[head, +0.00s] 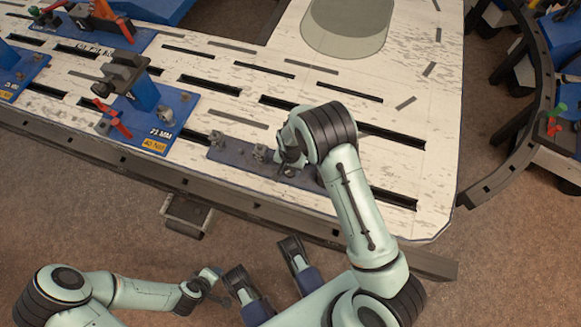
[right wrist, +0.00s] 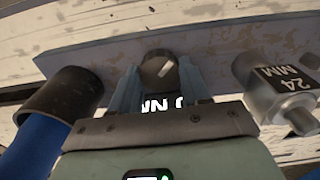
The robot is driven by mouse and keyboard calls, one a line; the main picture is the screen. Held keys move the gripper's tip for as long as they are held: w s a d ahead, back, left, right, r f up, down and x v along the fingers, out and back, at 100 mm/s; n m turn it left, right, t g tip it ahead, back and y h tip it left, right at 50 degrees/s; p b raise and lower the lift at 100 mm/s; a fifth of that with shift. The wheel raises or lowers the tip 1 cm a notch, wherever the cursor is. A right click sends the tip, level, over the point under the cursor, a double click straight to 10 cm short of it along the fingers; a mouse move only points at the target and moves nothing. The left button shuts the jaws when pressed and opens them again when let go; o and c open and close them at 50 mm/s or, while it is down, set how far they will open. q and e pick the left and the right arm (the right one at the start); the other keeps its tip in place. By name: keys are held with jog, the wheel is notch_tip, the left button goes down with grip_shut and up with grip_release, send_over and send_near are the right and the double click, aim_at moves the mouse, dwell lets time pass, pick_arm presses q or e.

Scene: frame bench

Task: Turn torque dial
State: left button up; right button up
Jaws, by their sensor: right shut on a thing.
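The torque dial (right wrist: 158,72) is a small dark round knob with a pale mark on its face, standing on a blue-grey plate (right wrist: 220,45). My right gripper (right wrist: 157,85) has one finger on each side of the knob and is shut on it. White lettering, partly hidden, shows just below the knob. In the head view the right gripper (head: 286,163) reaches down to the plate (head: 228,152) near the bench's front edge, and the wrist covers most of the dial. My left gripper (head: 208,284) is low at the left, away from the bench; its jaws are too small to judge.
A metal cylinder marked 24 MM (right wrist: 275,88) stands right of the dial; a black-collared blue cylinder (right wrist: 72,100) is close on the left. On the slotted bench (head: 400,185), blue fixtures with red-handled clamps (head: 155,118) stand to the left. The bench's right side is mostly clear.

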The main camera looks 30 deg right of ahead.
aim_at(290, 171)
pick_arm(q)
jog(key=shift+s+d, duration=0.1)
jog(key=shift+s, duration=0.05)
dwell(0.3)
pick_arm(e)
jog(key=o, duration=1.1)
jog(key=shift+c, duration=0.2)
pick_arm(q)
jog(key=s+d+r+g+h+p, duration=0.1)
jog(key=s+d+r+g+p, duration=0.1)
jog(key=s+r+p, duration=0.2)
jog(key=shift+s+d+r, duration=0.3)
jog(key=shift+s+d, duration=0.1)
jog(key=shift+s, duration=0.55)
pick_arm(e)
notch_tip(290, 171, up, 13)
jog(key=shift+r, duration=0.2)
jog(key=shift+f, duration=0.1)
